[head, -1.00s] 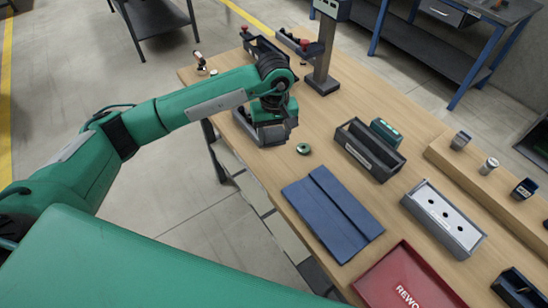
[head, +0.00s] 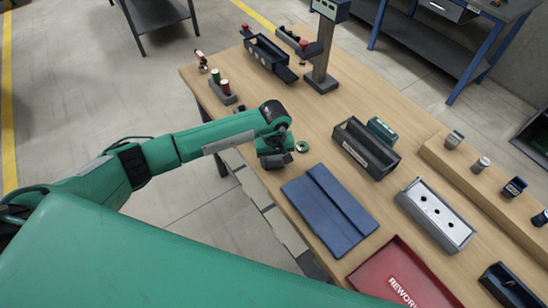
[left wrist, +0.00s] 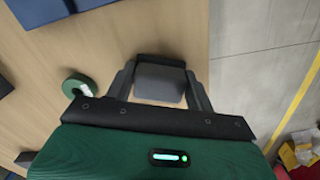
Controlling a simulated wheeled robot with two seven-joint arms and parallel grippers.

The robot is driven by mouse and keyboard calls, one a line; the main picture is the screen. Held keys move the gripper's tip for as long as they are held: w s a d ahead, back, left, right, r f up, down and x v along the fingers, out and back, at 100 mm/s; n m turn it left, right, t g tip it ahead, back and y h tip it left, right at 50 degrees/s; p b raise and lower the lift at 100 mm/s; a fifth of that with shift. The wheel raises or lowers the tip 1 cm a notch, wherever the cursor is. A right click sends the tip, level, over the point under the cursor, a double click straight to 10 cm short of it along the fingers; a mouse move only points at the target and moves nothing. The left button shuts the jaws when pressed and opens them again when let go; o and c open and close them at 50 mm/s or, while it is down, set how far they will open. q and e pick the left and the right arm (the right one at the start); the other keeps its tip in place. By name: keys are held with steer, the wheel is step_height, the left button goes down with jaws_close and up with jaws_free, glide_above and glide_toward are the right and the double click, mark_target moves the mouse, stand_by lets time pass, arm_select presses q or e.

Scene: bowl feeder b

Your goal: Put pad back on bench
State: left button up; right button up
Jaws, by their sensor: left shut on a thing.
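In the left wrist view the fingers (left wrist: 160,92) are shut on a dark grey block-like pad (left wrist: 160,84) with a black far edge. In the head view the gripper mostly hides this pad. I cannot tell whether it touches the wood. The green ring also shows in the left wrist view (left wrist: 78,86), left of the fingers and apart from them. My right gripper is not in view.
A folded blue mat (head: 328,208) lies in front of the gripper. A dark open bin (head: 366,148) stands to the right, and a red tray (head: 395,275) is nearer. A holder with red and green pieces (head: 223,90) stands behind. Bare wood lies between gripper and bin.

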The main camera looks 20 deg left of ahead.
mark_target(274, 158)
arm_select(q)
steer(key=shift+f, duration=0.15)
steer(key=o, duration=1.1)
steer(key=shift+c, duration=0.2)
steer(key=shift+r, duration=0.2)
steer(key=shift+w+r, duration=0.1)
steer(key=shift+r, duration=0.1)
step_height(274, 158, up, 12)
steer(key=b, duration=0.5)
steer(key=shift+f, duration=0.2)
